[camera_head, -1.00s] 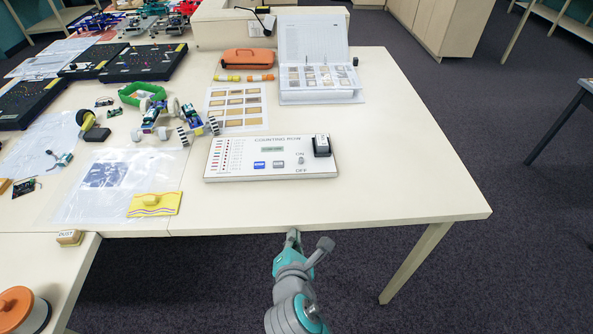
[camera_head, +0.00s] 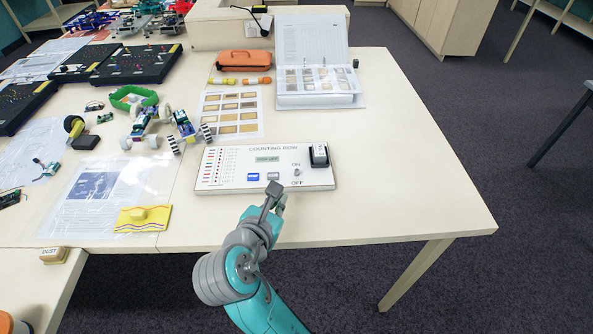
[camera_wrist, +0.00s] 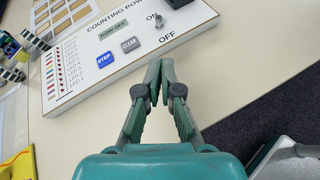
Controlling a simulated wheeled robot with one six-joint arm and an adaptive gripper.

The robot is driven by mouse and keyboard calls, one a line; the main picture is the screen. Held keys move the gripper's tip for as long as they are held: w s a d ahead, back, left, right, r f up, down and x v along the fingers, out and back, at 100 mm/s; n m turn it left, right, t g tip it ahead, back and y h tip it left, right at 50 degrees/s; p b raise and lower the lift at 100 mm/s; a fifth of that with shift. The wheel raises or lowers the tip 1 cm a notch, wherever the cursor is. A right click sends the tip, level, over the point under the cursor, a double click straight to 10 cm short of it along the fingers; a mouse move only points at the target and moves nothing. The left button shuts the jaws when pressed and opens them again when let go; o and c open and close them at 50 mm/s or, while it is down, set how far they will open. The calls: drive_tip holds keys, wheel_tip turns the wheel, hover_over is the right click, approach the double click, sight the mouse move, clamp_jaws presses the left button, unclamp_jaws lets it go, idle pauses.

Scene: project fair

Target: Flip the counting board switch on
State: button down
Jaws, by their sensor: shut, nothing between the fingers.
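The white counting board (camera_head: 225,170), labelled COUNTING ROW, lies flat on the table. Its small metal toggle switch (camera_head: 297,172) sits between the ON and OFF labels; in the wrist view the switch (camera_wrist: 159,19) shows at the top, but its tilt is too small to tell. The display (camera_wrist: 112,29) appears to read "ROW OFF". A blue STEP button (camera_wrist: 105,59) and a grey CLEAR button (camera_wrist: 130,45) sit below it. My gripper (camera_wrist: 160,64) is shut and empty, its tips over or near the board's front edge, short of the switch.
A black block (camera_head: 319,154) stands at the board's right end. A wheeled model (camera_head: 160,128) and a yellow piece (camera_head: 143,218) lie to the left. A binder (camera_head: 315,100) stands behind. The table right of the board is clear.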

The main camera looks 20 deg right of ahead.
sight(291, 187)
drive_tip(key=shift+w+r, duration=0.25)
drive_tip(key=shift+r, duration=0.05)
drive_tip(key=shift+d, duration=0.1)
drive_tip(key=x, duration=1)
drive_tip(key=shift+w+d+r, duration=0.1)
drive_tip(key=shift+w+r, duration=0.25)
drive_tip(key=shift+r, duration=0.1)
idle(1.6)
drive_tip(key=shift+w+d+r, duration=0.2)
drive_tip(key=shift+w+r, duration=0.25)
drive_tip(key=shift+w, duration=0.15)
drive_tip(key=shift+r, duration=0.1)
idle(0.5)
drive_tip(key=shift+r, duration=0.7)
